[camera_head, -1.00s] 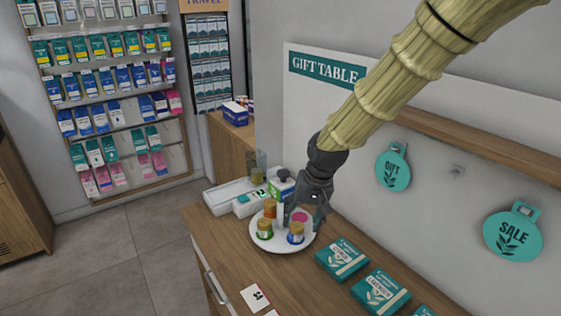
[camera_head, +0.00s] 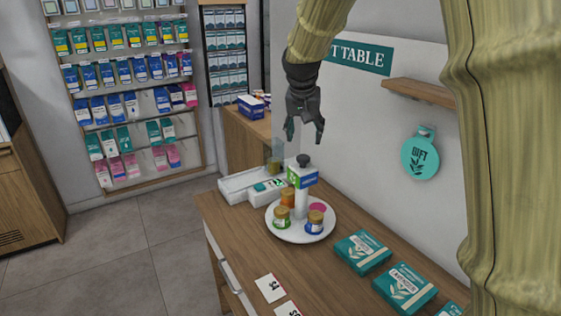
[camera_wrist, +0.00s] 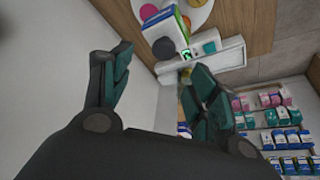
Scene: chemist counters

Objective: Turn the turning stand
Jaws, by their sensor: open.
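The turning stand (camera_head: 301,235) is a round white plate with a white centre post and a dark knob (camera_head: 303,160) on top. It stands on the wooden counter and holds several small jars with gold, orange and pink tops. A green and blue sign (camera_head: 303,177) sits high on the post. My gripper (camera_head: 306,134) is above the stand, open and empty, pointing down and apart from the knob. In the wrist view the open fingers (camera_wrist: 155,88) frame the wall, with the dark knob (camera_wrist: 163,48) and part of the white plate (camera_wrist: 198,14) beyond them.
White trays (camera_head: 250,187) lie at the counter's far left, beside a clear upright panel. Green boxes (camera_head: 362,251) lie on the right of the counter, with price cards (camera_head: 270,288) at the front. A wall shelf (camera_head: 420,91) and round green sign (camera_head: 419,154) are at right.

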